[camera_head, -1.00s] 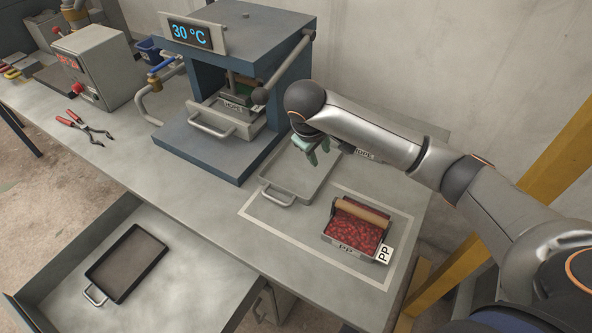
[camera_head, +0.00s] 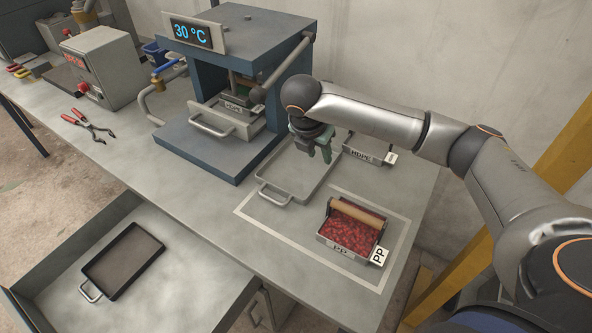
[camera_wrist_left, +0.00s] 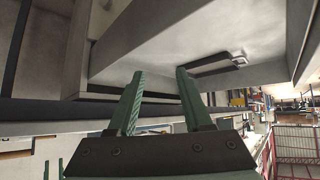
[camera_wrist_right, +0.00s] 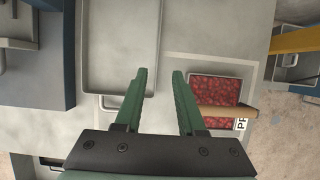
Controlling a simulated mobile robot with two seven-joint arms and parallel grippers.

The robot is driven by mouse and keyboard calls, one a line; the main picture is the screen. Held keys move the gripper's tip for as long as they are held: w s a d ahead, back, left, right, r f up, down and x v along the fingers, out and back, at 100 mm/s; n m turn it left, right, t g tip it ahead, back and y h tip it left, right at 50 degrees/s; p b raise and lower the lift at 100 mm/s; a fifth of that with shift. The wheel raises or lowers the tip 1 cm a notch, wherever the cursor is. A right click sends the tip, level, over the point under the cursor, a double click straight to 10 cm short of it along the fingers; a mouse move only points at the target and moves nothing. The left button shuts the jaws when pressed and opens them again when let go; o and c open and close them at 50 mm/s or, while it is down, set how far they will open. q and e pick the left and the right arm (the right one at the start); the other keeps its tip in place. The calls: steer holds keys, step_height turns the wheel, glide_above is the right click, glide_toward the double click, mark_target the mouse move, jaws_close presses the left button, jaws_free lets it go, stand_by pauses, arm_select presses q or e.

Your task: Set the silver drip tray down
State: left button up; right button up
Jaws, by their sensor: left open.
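The silver drip tray (camera_head: 272,182) lies flat on the grey bench, between the blue press and the white marked rectangle, its handle toward the front edge. It looks empty. My right gripper (camera_head: 318,158) hangs above the tray's back right part, apart from it. In the right wrist view the right gripper (camera_wrist_right: 160,72) is open with nothing between its fingers, and the silver drip tray (camera_wrist_right: 120,45) shows at left beyond them. My left gripper (camera_wrist_left: 158,72) is open and empty in the left wrist view and does not show in the head view.
A blue press (camera_head: 225,155) stands left of the tray. A PP bin (camera_head: 338,247) of red pellets sits inside the marked rectangle, and an HDPE bin (camera_head: 362,155) stands behind. A dark tray (camera_head: 122,262) lies in the open drawer (camera_head: 190,270). Pliers (camera_head: 88,125) lie at left.

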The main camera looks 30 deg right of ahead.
glide_toward(323, 173)
steer(key=f, duration=0.2)
steer(key=d+f, duration=0.1)
steer(key=s+f, duration=0.1)
steer(key=f, duration=0.1)
steer(key=shift+d+f, duration=0.15)
steer(key=shift+f, duration=0.2)
jaws_close()
steer(key=shift+r, duration=0.15)
stand_by(1.1)
